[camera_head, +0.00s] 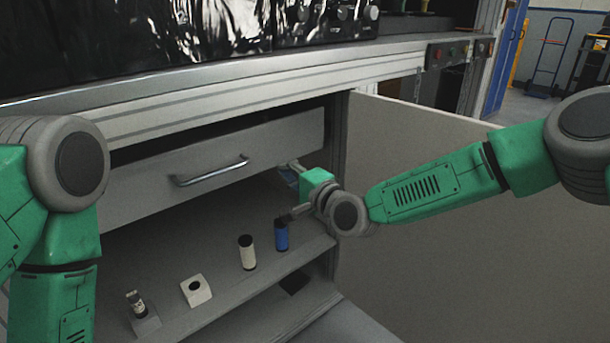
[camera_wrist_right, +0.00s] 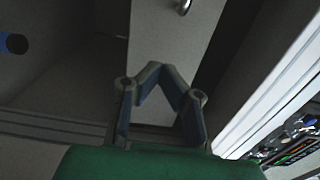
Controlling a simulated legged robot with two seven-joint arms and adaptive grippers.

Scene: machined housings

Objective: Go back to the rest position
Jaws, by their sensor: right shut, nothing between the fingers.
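My right gripper (camera_head: 289,172) is in front of the right end of the drawer, above the shelf. Its fingers meet in the right wrist view (camera_wrist_right: 157,68), with nothing between them.
On the shelf below the drawer stand a blue cylinder (camera_head: 281,236), a white cylinder (camera_head: 246,253), a white block with a dark hole (camera_head: 195,290) and a small fitting on a square base (camera_head: 141,313). An open cabinet door (camera_head: 440,250) stands right, behind my right forearm.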

